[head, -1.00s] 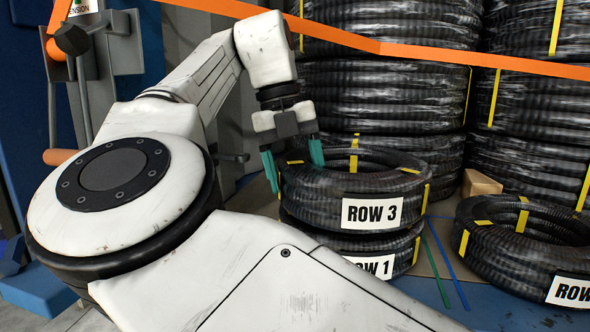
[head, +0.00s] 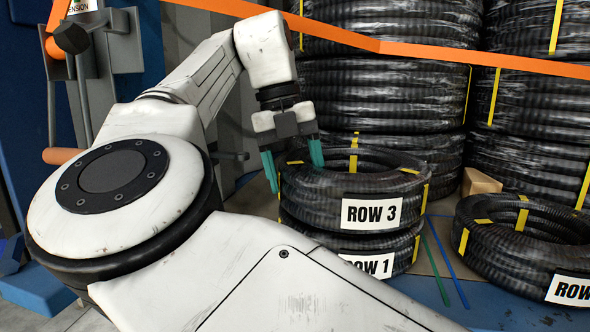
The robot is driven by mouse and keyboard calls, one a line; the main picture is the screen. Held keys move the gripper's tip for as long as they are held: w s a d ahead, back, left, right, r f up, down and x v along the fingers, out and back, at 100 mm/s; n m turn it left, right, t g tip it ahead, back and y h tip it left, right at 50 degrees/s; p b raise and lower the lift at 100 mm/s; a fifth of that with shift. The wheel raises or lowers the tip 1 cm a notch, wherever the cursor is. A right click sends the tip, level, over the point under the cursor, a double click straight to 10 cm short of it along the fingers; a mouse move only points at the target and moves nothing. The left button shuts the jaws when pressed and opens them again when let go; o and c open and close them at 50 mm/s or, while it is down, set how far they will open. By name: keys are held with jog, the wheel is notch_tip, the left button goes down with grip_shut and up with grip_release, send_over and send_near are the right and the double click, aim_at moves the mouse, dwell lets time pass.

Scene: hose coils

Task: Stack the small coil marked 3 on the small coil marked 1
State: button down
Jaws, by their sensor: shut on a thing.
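The small coil marked ROW 3 (head: 395,183) is black ribbed hose with yellow bands and a white label. It lies flat on top of the small coil marked ROW 1 (head: 404,250), roughly lined up with it. The lower coil's label is partly covered by my arm. My gripper (head: 293,172) points down at the left side of the ROW 3 coil, with its teal fingers on either side of the coil's wall. It is shut on that wall.
Another small coil (head: 490,237) lies at the right, its label cut off. Tall stacks of large coils (head: 385,95) stand behind, with an orange strap (head: 430,55) across them. A small cardboard box (head: 480,183) and green and blue strips (head: 447,262) lie between the coils.

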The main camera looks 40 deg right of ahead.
jog(key=shift+f, duration=0.45)
dwell(0.9)
jog(key=shift+c, duration=1.2)
grip_release()
jog(key=shift+o, duration=1.2)
jog(key=shift+f, duration=0.15)
jog(key=shift+v, duration=3.55)
jog(key=shift+s, duration=0.1)
